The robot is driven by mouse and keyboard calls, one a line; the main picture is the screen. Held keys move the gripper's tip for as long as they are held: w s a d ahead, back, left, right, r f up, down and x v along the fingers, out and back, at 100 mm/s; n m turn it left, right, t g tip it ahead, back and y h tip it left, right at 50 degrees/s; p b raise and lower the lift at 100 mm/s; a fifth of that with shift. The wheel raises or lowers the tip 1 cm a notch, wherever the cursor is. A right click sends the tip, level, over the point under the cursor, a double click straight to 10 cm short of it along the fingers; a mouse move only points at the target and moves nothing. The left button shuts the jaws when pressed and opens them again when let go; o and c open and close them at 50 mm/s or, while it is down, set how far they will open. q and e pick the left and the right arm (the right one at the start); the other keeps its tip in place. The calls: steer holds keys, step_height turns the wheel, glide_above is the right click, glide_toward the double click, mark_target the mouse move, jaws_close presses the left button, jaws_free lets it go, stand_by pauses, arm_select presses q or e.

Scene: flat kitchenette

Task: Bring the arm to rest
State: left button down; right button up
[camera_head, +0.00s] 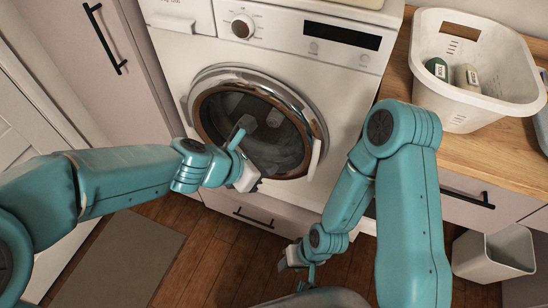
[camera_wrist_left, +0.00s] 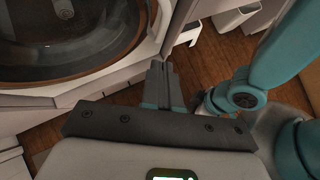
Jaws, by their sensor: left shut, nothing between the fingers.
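My left arm reaches in from the left in the head view. Its gripper (camera_head: 246,178) is in front of the lower part of the washing machine's round door (camera_head: 268,125); I cannot tell whether it touches. In the left wrist view the left gripper's fingers (camera_wrist_left: 161,82) are together with nothing between them, and the round door (camera_wrist_left: 70,40) is at the upper left. My right arm is bent, with its elbow high and its forearm pointing down. The right gripper (camera_head: 287,262) hangs low over the floor; its fingers are too small and turned to read.
The white washing machine (camera_head: 345,75) has a drawer below. A wooden counter (camera_head: 480,140) at the right carries a white basket (camera_head: 510,85) with bottles. A white bin (camera_head: 492,255) stands on the floor at lower right. A grey mat (camera_head: 120,260) lies on the wooden floor at left.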

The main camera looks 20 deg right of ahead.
arm_select(q)
steer(key=s+a+f+n+g+y+p, duration=0.2)
steer(key=a+f+p, duration=0.2)
steer(key=a+f, duration=0.9)
steer(key=s+a+f+m+y, duration=0.1)
steer(key=s+a+f+m, duration=0.1)
steer(key=m, duration=0.5)
steer(key=s+a+f+m+y+p, duration=0.1)
steer(key=s+a+f+m, duration=0.2)
steer(key=s+m, duration=0.3)
steer(key=s+a+f+m, duration=0.3)
steer(key=s+f+m, duration=0.1)
steer(key=m, duration=0.5)
steer(key=shift+s+a+f+g+y, duration=0.3)
steer(key=shift+s+y, duration=0.1)
steer(key=shift+s, duration=0.1)
